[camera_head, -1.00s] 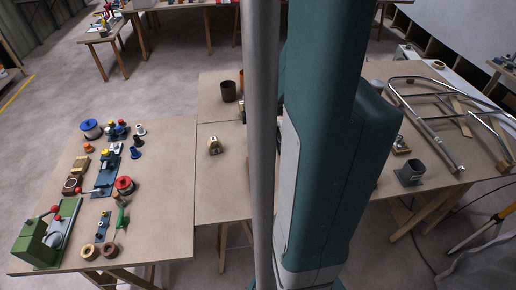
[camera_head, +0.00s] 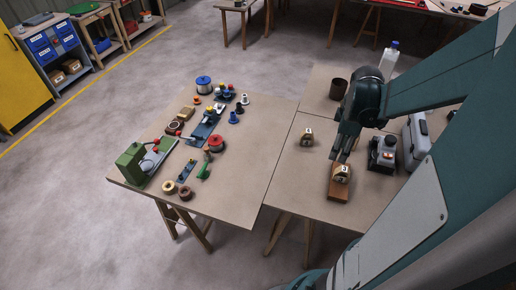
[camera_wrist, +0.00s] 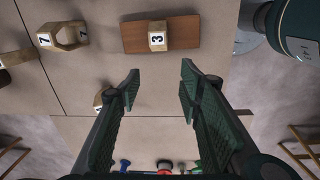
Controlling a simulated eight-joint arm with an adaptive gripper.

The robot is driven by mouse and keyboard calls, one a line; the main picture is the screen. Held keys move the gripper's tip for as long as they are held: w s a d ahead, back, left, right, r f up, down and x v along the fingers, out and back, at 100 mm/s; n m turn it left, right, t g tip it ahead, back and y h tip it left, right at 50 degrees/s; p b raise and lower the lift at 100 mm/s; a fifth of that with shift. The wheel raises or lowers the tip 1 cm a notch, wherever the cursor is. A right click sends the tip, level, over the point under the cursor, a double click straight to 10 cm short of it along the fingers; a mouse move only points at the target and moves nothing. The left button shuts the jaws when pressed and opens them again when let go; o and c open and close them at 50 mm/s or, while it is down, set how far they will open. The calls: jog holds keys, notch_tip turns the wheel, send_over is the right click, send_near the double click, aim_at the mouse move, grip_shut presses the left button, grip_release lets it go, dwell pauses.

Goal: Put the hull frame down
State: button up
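A small wooden hull frame marked 3 (camera_wrist: 157,40) stands on a brown wooden board (camera_wrist: 185,31). In the head view the same frame (camera_head: 342,173) shows on the board (camera_head: 338,194), near the table's front. My gripper (camera_wrist: 158,82) is open in the wrist view, with nothing between its fingers, and is clear of the frame. In the head view my gripper (camera_head: 345,152) points down just behind the frame. A second wooden frame, marked 7 (camera_wrist: 63,37), stands off the board. Another wooden piece (camera_wrist: 102,98) is partly hidden by the left finger.
A grey and orange device (camera_head: 382,154) and a grey case (camera_head: 416,142) stand right of my gripper. A dark brown cup (camera_head: 338,88) is at the back. The left table (camera_head: 240,180) carries a green machine (camera_head: 137,163), spools and tools.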

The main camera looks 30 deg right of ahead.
jog(key=a+r+m+t, duration=0.2)
jog(key=a+r, duration=0.3)
jog(key=a, duration=0.6)
jog(key=a+r+m+t, duration=0.2)
jog(key=a+r, duration=0.3)
jog(key=a, duration=0.6)
jog(key=w+a+r+m+t, duration=0.1)
jog(key=a+r+m, duration=0.3)
jog(key=a, duration=0.7)
jog(key=shift+r+t+y, duration=0.3)
jog(key=shift+r+t, duration=0.2)
jog(key=shift+t, duration=0.3)
